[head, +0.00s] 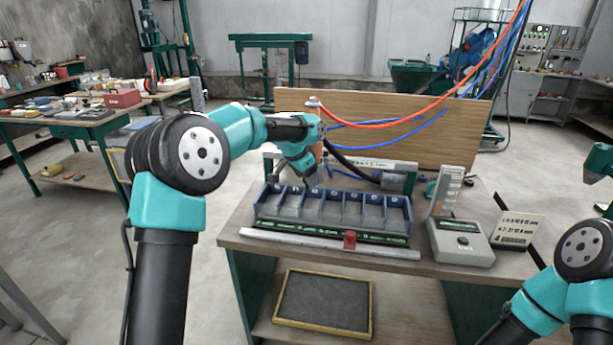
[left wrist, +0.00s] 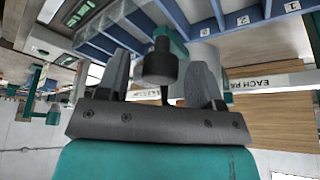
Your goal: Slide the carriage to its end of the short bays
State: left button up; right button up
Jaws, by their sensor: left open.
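A red carriage (head: 350,240) sits on a pale metal rail (head: 290,239) along the front of the blue bay tray (head: 258,212), right of the rail's middle. The tray has several numbered bays with grey contents; bay labels and blue dividers (left wrist: 205,30) also show in the left wrist view. My left gripper (head: 311,178) hangs over the back of the tray, behind and left of the carriage, apart from it. In the left wrist view its two fingers (left wrist: 162,85) are open. A black and teal part (left wrist: 161,62) shows between them; I cannot tell its distance. My right gripper is out of view.
A scale (head: 462,240) and a small sign (head: 518,228) stand right of the tray. A wooden board (head: 440,140), hoses (head: 400,120) and a grey cylinder (head: 396,182) are behind it. A framed screen (head: 322,302) lies on the lower shelf.

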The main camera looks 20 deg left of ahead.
pick_arm(q)
grip_shut()
dwell(0.4)
jog(key=d, duration=0.7)
jog(key=shift+w+d, duration=0.25)
jog(key=shift+w, duration=0.05)
jog(key=shift+r, duration=0.1)
grip_release()
